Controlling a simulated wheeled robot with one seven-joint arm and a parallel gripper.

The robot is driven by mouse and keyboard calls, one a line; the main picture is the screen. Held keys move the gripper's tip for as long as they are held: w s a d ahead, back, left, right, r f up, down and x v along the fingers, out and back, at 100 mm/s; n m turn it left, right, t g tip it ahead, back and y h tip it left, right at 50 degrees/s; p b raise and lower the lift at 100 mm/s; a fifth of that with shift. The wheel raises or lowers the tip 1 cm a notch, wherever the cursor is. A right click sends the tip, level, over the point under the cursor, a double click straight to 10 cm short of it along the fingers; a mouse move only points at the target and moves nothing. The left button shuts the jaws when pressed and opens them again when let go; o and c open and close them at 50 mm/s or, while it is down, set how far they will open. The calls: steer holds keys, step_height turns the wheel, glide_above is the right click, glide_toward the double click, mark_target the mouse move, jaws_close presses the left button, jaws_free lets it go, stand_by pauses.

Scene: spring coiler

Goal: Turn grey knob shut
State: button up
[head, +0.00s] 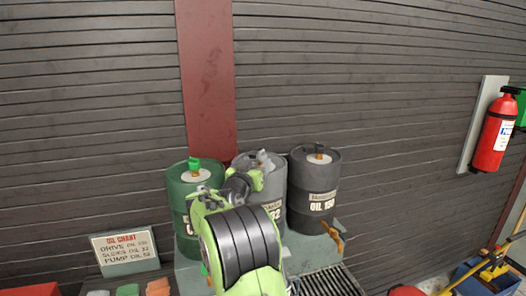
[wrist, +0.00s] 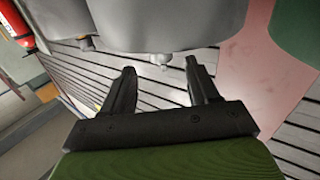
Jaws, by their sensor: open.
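In the head view a grey knob (head: 263,158) sits on top of the middle grey oil drum (head: 274,203). My gripper (head: 250,178) is close to that drum's top, partly hidden by my own arm. In the wrist view the scene appears upside down. My gripper (wrist: 163,66) is open, its two dark fingers apart and nothing held. The grey knob (wrist: 160,59) appears between the fingertips, at the edge of the grey drum (wrist: 165,25). I cannot tell whether a finger touches it.
A green drum (head: 182,212) with a green knob stands left, and a dark drum (head: 313,190) with a dark knob stands right, both close by. A ribbed wall and red column (head: 207,75) are behind. A fire extinguisher (head: 494,132) hangs at right. An oil chart (head: 124,249) stands at left.

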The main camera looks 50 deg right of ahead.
mark_target(264, 154)
steer(key=p+x, duration=0.2)
steer(key=x, duration=0.6)
steer(key=shift+w+d+p, duration=0.25)
steer(key=shift+d+p, duration=0.05)
steer(key=c, duration=0.9)
steer(key=shift+c, duration=0.2)
